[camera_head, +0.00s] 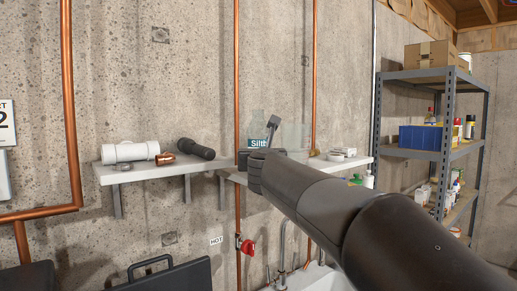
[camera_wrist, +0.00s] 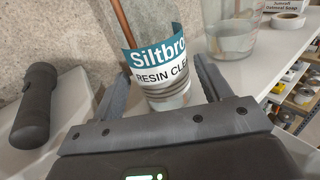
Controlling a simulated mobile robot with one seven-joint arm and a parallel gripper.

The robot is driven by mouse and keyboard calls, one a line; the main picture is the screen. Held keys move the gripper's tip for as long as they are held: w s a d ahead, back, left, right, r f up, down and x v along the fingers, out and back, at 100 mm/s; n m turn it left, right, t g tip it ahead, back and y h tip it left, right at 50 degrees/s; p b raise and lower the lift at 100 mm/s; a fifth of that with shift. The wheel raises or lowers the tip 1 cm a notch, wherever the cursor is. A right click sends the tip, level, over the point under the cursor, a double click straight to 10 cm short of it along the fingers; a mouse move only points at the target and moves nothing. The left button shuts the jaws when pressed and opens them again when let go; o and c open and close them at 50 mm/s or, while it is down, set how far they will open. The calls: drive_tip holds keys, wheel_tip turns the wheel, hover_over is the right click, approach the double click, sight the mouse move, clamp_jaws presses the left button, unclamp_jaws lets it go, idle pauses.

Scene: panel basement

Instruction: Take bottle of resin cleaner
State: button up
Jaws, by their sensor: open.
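The bottle of resin cleaner (camera_wrist: 163,62) is clear with a blue and white label reading "Siltbro" and "RESIN CLE…". In the wrist view it stands between the two fingers of my gripper (camera_wrist: 160,90). The fingers are open, one on each side of it; I cannot tell whether either touches it. In the head view the bottle (camera_head: 257,142) shows on the wall shelf, its lower part hidden behind my gripper (camera_head: 267,155).
A clear jar (camera_wrist: 233,38) stands right of the bottle. A black flashlight (camera_wrist: 40,105) lies to the left on a shelf (camera_head: 140,172) with a white pipe fitting (camera_head: 130,152). A vertical copper pipe (camera_head: 237,75) runs up the wall. A metal rack (camera_head: 430,130) stands at right.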

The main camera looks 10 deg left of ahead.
drive_tip(key=shift+w+a, duration=0.2)
drive_tip(key=shift+w, duration=0.7)
drive_tip(key=shift+w+a, duration=0.15)
drive_tip(key=shift+w, duration=0.75)
drive_tip(key=c, duration=0.9)
